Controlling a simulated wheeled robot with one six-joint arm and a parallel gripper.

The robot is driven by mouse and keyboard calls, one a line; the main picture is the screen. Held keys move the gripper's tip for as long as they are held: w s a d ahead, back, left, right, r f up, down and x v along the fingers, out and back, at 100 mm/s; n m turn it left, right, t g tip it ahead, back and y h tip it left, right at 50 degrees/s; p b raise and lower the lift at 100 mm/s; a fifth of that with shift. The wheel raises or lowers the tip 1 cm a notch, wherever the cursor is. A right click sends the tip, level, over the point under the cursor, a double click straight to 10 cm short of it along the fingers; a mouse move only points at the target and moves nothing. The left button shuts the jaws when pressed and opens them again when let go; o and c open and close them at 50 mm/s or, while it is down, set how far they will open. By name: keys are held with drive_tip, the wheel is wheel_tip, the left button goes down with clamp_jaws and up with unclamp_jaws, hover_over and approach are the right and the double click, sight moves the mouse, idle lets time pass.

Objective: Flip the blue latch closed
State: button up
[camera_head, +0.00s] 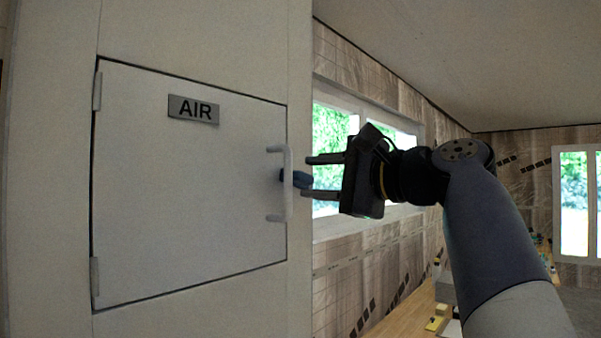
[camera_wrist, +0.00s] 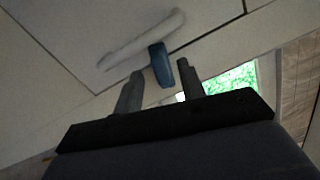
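A white cabinet door (camera_head: 180,200) marked AIR sits flush in its panel, with a white bar handle (camera_head: 288,185) at its right edge. The blue latch (camera_head: 299,179) is beside the handle, at the door's right edge. My gripper (camera_head: 323,177) is open to the right of the latch, its two fingers pointing left, one above and one below the latch's level. In the wrist view the blue latch (camera_wrist: 160,65) shows just beyond and between the two open fingertips, with the handle (camera_wrist: 140,40) behind it. I cannot tell whether a finger touches the latch.
A grey AIR label (camera_head: 193,109) is on the door's upper part. Hinges are on the door's left edge. Behind my arm are windows (camera_head: 335,130) and a wooden counter (camera_head: 400,318) with small items. The space right of the cabinet is open.

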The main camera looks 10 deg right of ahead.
sight(307, 177)
drive_tip(key=shift+p+x, duration=0.35)
drive_tip(key=shift+x, duration=1.5)
